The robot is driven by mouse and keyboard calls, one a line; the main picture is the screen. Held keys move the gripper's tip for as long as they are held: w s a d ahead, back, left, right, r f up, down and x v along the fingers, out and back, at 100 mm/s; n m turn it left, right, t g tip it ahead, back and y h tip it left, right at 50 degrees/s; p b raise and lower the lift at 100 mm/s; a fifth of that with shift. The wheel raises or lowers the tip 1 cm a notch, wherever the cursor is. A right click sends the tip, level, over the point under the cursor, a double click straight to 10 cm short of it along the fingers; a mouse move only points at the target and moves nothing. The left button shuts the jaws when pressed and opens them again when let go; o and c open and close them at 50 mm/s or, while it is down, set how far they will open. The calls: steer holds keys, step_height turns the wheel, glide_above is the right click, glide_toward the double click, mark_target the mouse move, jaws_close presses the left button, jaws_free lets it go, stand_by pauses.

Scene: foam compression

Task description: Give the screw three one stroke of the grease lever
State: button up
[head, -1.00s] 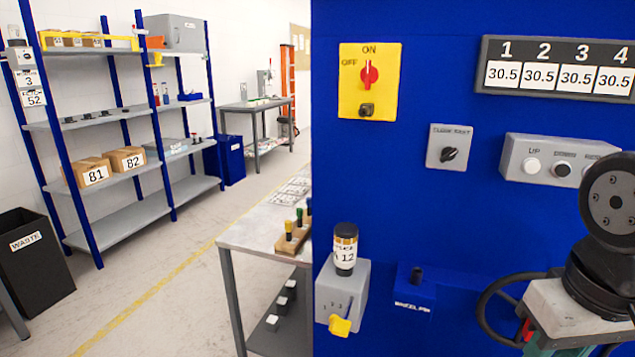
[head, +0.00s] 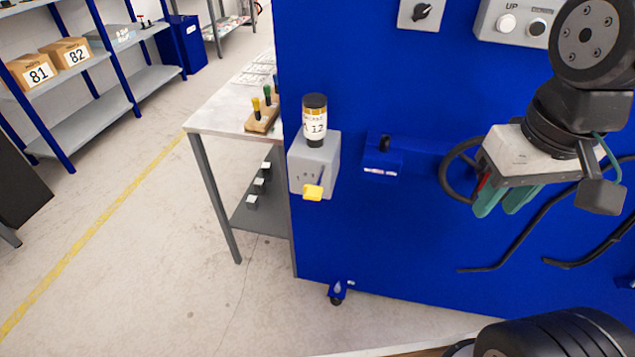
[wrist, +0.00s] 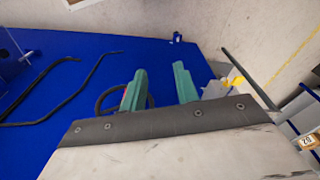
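A grey grease box (head: 316,168) is fixed near the left edge of the blue panel. A clear, dark-capped cartridge with amber contents and a label ending in 12 (head: 315,121) stands upright on it. A yellow-ended lever (head: 313,192) sticks out at its lower front; the small marks above it are too faint to read surely. In the wrist view the yellow lever end (wrist: 236,80) shows right of the fingers. My gripper (head: 496,210) has two green fingers, apart and empty, well to the right of the box. The gripper also shows in the wrist view (wrist: 160,76).
A black handwheel (head: 463,170) is on the panel, partly behind my gripper. A small blue bracket with a dark peg (head: 383,152) is between box and gripper. Black cables (head: 530,235) run below. A table (head: 205,120) with coloured-handled tools stands left; floor in front is clear.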

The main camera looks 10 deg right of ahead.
jaws_close()
stand_by(1.6)
